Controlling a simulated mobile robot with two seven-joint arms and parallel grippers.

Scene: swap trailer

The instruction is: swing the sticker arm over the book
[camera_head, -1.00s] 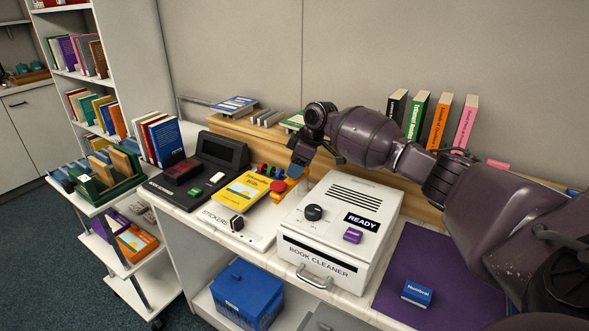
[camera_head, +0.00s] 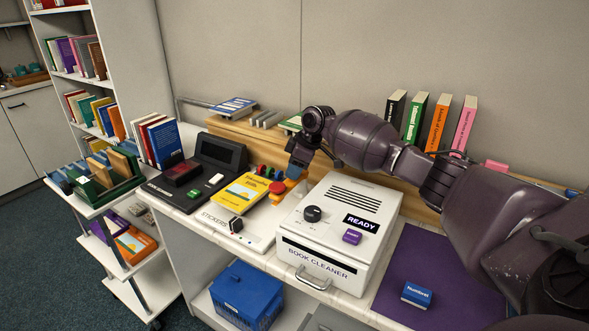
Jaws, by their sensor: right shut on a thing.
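The yellow book (camera_head: 243,191) lies flat on the white sticker station (camera_head: 212,214), left of the book cleaner. An orange arm piece with a red round head (camera_head: 277,187) sits at the book's right edge, beside the book rather than over its middle. I take it for the sticker arm. My right gripper (camera_head: 292,173) reaches in from the right over the book cleaner and points down at the orange arm's back end. It is shut on that arm; the fingertips are small and partly hidden. My left gripper is not in view.
The white book cleaner (camera_head: 333,273) stands close right of the station, under my right arm. A dark scanner (camera_head: 178,195) stands left. Small coloured pieces (camera_head: 264,171) lie behind the book. A purple mat (camera_head: 401,306) with a blue block (camera_head: 417,295) is at right.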

